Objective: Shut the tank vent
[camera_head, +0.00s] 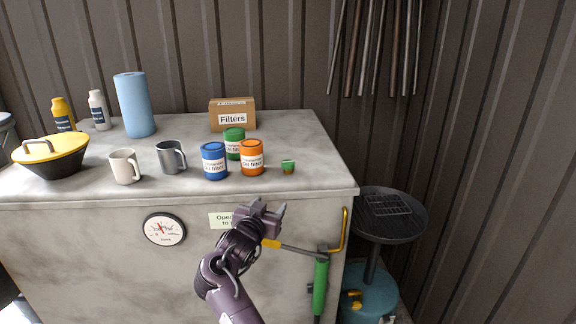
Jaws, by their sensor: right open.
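A blue tank (376,287) stands on the floor at the lower right, beside the grey cabinet. It carries a post with a round dark pan (390,215) on top. A small yellow fitting (355,298) sits on the tank's left side; it looks like the vent, but its setting is too small to tell. My right gripper (270,211) is open and empty in front of the cabinet's front edge, up and left of the tank and well apart from it. My left gripper is out of view.
A green-handled device (320,285) with a grey rod and yellow tip is at the cabinet front, between my right arm and the tank. A yellow bar (345,230) is by the cabinet corner. Cans, mugs and a Filters box (232,115) stand on the worktop (310,150).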

